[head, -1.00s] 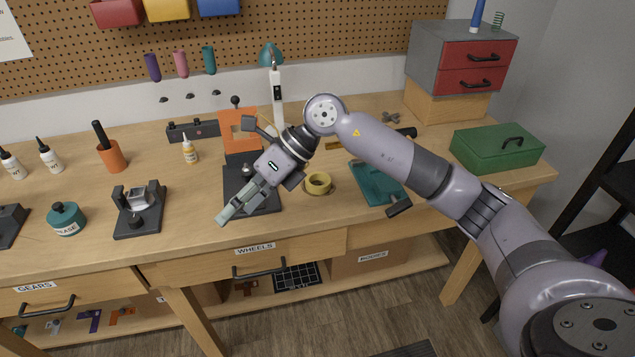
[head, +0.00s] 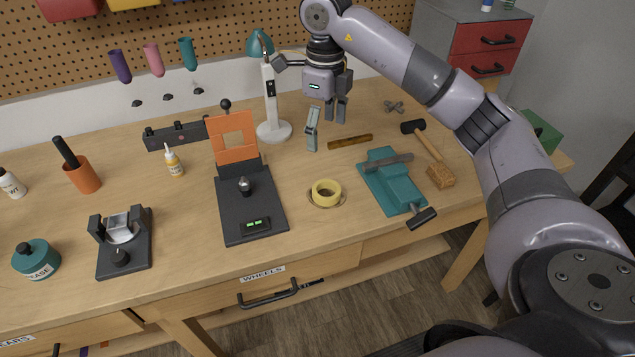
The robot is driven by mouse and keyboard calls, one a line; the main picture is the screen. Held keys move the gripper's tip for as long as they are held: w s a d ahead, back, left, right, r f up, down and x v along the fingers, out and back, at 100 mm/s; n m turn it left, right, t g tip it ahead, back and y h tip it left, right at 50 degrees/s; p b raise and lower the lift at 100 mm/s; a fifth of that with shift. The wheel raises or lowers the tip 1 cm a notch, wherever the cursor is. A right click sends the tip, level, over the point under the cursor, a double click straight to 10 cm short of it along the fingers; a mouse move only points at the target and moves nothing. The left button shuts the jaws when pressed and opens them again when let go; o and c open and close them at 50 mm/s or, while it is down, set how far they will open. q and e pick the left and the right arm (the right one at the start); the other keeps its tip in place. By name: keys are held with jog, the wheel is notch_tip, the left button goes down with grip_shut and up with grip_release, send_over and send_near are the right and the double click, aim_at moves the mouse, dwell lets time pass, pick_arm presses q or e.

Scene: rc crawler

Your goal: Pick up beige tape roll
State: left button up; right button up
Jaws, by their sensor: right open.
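The beige tape roll (head: 326,193) lies flat on the wooden workbench, right of the black stand with the orange plate. It sits on a round mark or shallow recess in the bench top. My right gripper (head: 329,122) hangs fingers down above the back part of the bench, behind the tape roll. It is open and empty, its fingers spread apart, and it does not touch the roll. My left gripper is not in view.
A teal vise (head: 390,183) stands right of the roll, with a mallet (head: 427,141) behind it. The black stand (head: 250,207) is to the left. Bare bench surrounds the roll.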

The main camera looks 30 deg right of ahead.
jog(key=p, duration=0.2)
send_over(324, 195)
notch_tip(324, 195, down, 7)
notch_tip(324, 195, down, 3)
jog(key=shift+d+r, duration=0.1)
jog(key=shift+f+p, duration=0.5)
jog(key=shift+f, duration=0.45)
notch_tip(324, 195, down, 4)
jog(key=shift+s+r+p, duration=0.1)
jog(key=shift+r+p, duration=0.1)
jog(key=shift+p, duration=0.7)
jog(key=shift+f, duration=0.35)
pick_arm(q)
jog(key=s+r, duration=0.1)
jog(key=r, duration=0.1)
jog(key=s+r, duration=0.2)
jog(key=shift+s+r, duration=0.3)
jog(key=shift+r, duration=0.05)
pick_arm(e)
jog(key=shift+f, duration=0.2)
jog(key=shift+c, duration=0.6)
jog(key=c, duration=1)
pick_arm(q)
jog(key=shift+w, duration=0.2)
pick_arm(e)
jog(key=shift+c, duration=0.2)
